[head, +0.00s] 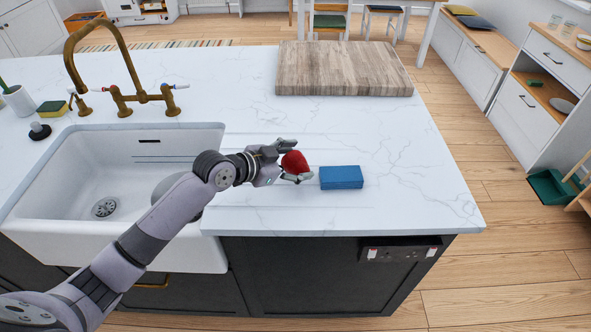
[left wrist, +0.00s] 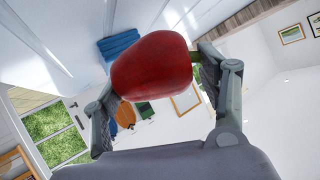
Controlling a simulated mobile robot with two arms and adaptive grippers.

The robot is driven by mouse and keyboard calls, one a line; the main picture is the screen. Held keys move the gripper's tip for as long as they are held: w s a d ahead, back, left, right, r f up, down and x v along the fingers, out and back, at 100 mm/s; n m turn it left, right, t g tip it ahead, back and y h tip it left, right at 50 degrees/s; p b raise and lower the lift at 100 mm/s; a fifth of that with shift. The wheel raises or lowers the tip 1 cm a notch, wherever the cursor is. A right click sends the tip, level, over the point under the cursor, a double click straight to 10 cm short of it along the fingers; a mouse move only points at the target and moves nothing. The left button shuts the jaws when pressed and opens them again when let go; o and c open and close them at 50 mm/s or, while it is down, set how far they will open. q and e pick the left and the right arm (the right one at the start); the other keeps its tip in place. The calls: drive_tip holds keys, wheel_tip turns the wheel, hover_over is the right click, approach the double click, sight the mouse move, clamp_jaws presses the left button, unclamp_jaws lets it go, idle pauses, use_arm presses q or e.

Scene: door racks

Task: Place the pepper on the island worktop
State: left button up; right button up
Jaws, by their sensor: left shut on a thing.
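The red pepper (head: 294,162) is between the fingers of my left gripper (head: 290,161) in the head view. The gripper is shut on it, at the worktop's front part, right of the sink. I cannot tell whether the pepper touches the surface. In the left wrist view the pepper (left wrist: 152,66) fills the space between the two fingers (left wrist: 165,85). The island worktop (head: 240,110) is white with grey veins. My right gripper is not in view.
A blue block (head: 341,177) lies just right of the gripper. A wooden board (head: 342,68) lies at the back. The white sink (head: 120,170) and brass tap (head: 125,70) are on the left. The worktop's right part is clear.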

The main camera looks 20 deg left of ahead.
sight(296, 173)
use_arm(q)
drive_tip(key=shift+f+p, duration=0.35)
drive_tip(key=shift+f, duration=1.45)
drive_tip(key=shift+f, duration=0.1)
drive_tip(key=shift+f, duration=0.15)
drive_tip(key=o, duration=1.2)
